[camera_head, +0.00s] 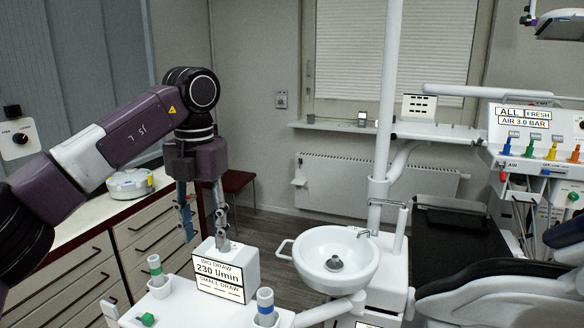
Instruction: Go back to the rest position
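My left gripper (205,243) hangs pointing down from my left arm, which comes in from the left. Its two fingers are spread apart, and I see nothing held between them. The right fingertip shows against the top of a white box (222,282) labelled "BIG DRAW 230 l/min"; I cannot tell whether they touch. My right gripper is not in view.
A white tray unit (185,312) with tube holders is at the bottom. A white basin (335,262) and pole (385,130) stand right of the gripper. A counter with drawers (75,285) is at left, a dental chair (510,290) at right.

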